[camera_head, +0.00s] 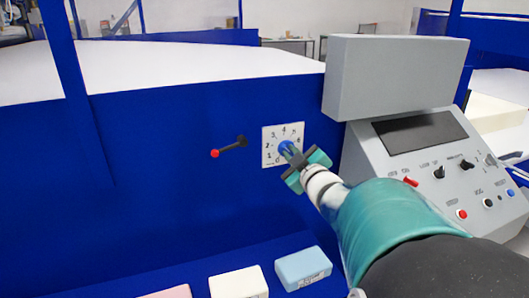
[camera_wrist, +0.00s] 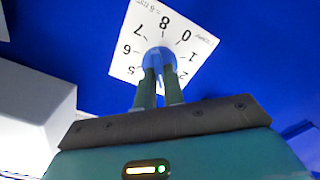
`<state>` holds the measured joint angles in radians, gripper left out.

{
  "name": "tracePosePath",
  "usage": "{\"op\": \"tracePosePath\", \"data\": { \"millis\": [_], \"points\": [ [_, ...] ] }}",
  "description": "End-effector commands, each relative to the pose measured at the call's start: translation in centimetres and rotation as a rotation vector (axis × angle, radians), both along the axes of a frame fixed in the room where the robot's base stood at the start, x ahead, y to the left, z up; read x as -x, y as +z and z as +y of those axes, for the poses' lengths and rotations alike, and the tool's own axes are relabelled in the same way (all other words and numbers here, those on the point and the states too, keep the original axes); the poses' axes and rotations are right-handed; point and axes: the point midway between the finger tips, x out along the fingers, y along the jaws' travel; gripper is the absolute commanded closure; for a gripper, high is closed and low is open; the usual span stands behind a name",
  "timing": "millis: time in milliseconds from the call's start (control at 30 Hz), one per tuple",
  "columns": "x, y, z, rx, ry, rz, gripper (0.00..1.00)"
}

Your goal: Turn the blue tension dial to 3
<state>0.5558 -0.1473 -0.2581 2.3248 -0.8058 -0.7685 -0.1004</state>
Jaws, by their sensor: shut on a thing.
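The blue tension dial (camera_head: 285,146) sits in the middle of a white numbered plate (camera_head: 268,153) on the blue wall panel. My gripper (camera_head: 293,154) reaches it from the lower right and is shut on the dial. In the wrist view, the two fingers (camera_wrist: 160,77) hold the blue dial (camera_wrist: 158,56) from both sides. The plate (camera_wrist: 133,40) shows the numbers 0, 1, 2, 5, 6, 7 and 8 around the dial there. The fingers hide part of the plate and dial. I cannot tell which number the dial points to.
A lever with a red knob (camera_head: 215,153) sticks out left of the plate. A grey control console (camera_head: 400,165) with a grey box (camera_head: 390,75) stands close on the right. Pink, cream (camera_head: 238,283) and light blue (camera_head: 303,268) blocks lie on the ledge below.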

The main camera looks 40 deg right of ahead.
Motion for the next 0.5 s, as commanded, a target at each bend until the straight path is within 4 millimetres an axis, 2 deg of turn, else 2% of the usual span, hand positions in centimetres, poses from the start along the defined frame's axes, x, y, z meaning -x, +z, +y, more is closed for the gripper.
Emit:
{"op": "tracePosePath", "data": {
  "millis": [233, 267, 333, 500],
  "points": [
    [-0.06, -0.06, -0.04, -0.002, -0.001, 0.002, 1.0],
    [-0.05, -0.06, -0.04, -0.002, -0.001, 0.002, 0.84],
    [-0.05, -0.05, -0.03, -0.002, -0.001, 0.002, 0.7],
    [-0.02, -0.02, -0.03, -0.002, -0.001, 0.0, 0.68]
  ]
}}
